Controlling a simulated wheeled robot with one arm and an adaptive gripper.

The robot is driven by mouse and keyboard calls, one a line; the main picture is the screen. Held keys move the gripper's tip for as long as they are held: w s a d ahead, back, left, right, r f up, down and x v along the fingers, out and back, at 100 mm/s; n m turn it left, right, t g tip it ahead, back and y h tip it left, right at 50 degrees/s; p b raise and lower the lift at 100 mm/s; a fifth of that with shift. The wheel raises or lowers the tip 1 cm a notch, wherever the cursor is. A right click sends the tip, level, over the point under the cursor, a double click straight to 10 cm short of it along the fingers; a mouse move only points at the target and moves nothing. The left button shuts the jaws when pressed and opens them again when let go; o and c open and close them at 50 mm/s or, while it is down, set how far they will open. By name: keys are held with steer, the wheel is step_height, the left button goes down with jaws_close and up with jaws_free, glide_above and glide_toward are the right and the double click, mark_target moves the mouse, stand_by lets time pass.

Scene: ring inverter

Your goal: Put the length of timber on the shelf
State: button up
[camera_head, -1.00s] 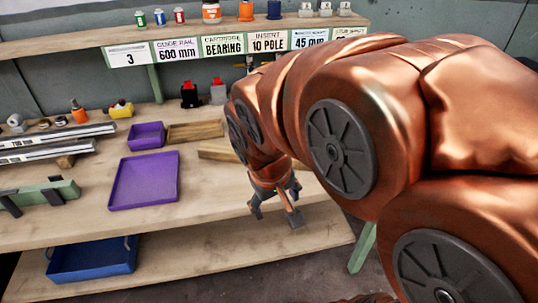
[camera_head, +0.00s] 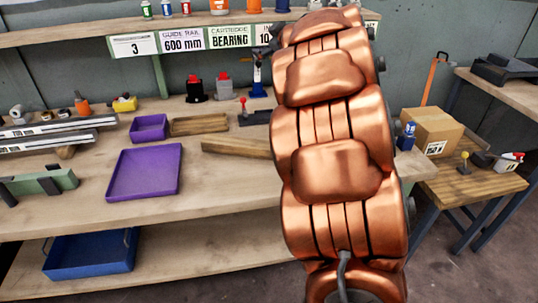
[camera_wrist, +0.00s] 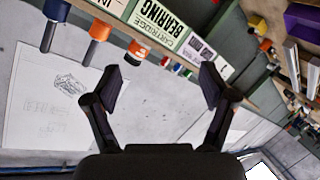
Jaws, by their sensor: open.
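A length of timber (camera_head: 236,147) lies flat on the workbench, right of the purple trays; my arm hides its right end. A raised shelf (camera_head: 75,39) with label cards along its front edge runs along the wall above the bench. My arm stands upright in front of the bench and hides my gripper in the head view. In the wrist view my gripper (camera_wrist: 160,86) is open with nothing between its fingers. It faces the wall and the shelf's labelled edge (camera_wrist: 236,88), which appears tilted.
The shelf holds small bottles and an orange pot (camera_head: 219,5). On the bench are purple trays (camera_head: 144,196), a wooden tray (camera_head: 199,133), metal rails (camera_head: 60,140) and a red-topped black part (camera_head: 195,90). A blue bin (camera_head: 90,268) sits on the lower board. A carton (camera_head: 431,129) stands right.

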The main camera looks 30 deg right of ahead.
steer(key=s+f+n+g+y+b, duration=0.25)
steer(key=f+g+y, duration=0.2)
steer(key=f, duration=0.85)
steer(key=g+y, duration=0.3)
steer(key=g, duration=0.1)
glide_toward(269, 150)
steer(key=w, duration=0.2)
steer(key=w+d, duration=0.1)
steer(key=w, duration=0.1)
steer(key=shift+d+f, duration=0.15)
steer(key=shift+f, duration=0.15)
steer(key=shift+s+f+y, duration=0.1)
steer(key=shift+f+y, duration=0.15)
steer(key=shift+f, duration=0.05)
steer(key=shift+x, duration=1.2)
steer(key=a+f, duration=0.1)
steer(key=w+a+f+b, duration=0.1)
steer(key=f, duration=0.1)
steer(key=shift+w+f, duration=0.1)
steer(key=shift+f, duration=0.05)
steer(key=shift+w+a+f, duration=0.25)
steer(key=shift+w+f, duration=0.05)
steer(key=shift+f, duration=0.05)
steer(key=shift+c, duration=0.3)
jaws_close()
